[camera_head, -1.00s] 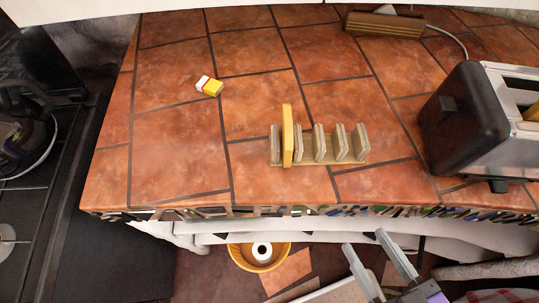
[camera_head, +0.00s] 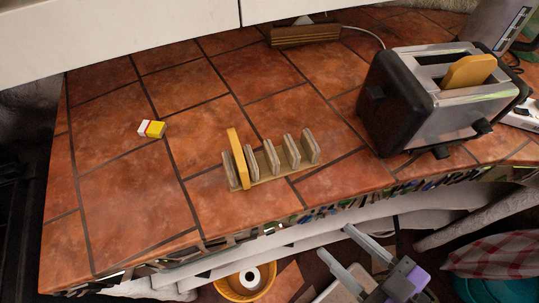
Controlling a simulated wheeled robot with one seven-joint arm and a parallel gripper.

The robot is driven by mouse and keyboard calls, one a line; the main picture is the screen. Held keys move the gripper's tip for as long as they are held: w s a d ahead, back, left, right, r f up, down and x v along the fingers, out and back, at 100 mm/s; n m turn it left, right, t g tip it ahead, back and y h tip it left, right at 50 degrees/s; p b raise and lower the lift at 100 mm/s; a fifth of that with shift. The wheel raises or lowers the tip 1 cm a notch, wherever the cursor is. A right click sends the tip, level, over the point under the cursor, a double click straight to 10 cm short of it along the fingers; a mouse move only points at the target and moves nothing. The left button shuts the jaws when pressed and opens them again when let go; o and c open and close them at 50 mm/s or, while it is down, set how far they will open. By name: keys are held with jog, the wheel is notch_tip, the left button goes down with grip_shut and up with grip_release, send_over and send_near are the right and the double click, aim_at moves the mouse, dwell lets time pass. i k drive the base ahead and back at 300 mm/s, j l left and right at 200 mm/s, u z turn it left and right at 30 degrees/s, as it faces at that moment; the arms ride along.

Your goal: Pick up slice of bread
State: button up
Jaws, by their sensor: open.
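A yellow-tan slice of bread (camera_head: 238,158) stands upright in the left part of a wooden toast rack (camera_head: 270,175) on the tiled counter. Another yellow-tan slice of bread (camera_head: 468,72) sticks up out of a slot of the black and silver toaster (camera_head: 425,105) at the right. My gripper (camera_head: 335,242) is open and empty. It shows in front of the counter's front edge, below and to the right of the rack in the picture, apart from both slices.
A small yellow and white box (camera_head: 151,129) lies left on the counter (camera_head: 110,150). A wooden block (camera_head: 305,36) with a cable lies at the back. A yellow bowl (camera_head: 225,286) holding a white roll is below the counter edge. A red checked cloth (camera_head: 505,248) is at the lower right.

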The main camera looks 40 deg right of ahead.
aim_at(471, 70)
jog(key=j+z, duration=0.1)
jog(key=z, duration=0.3)
jog(key=k+j+z, duration=0.1)
jog(key=z, duration=0.65)
jog(key=k+j, duration=0.05)
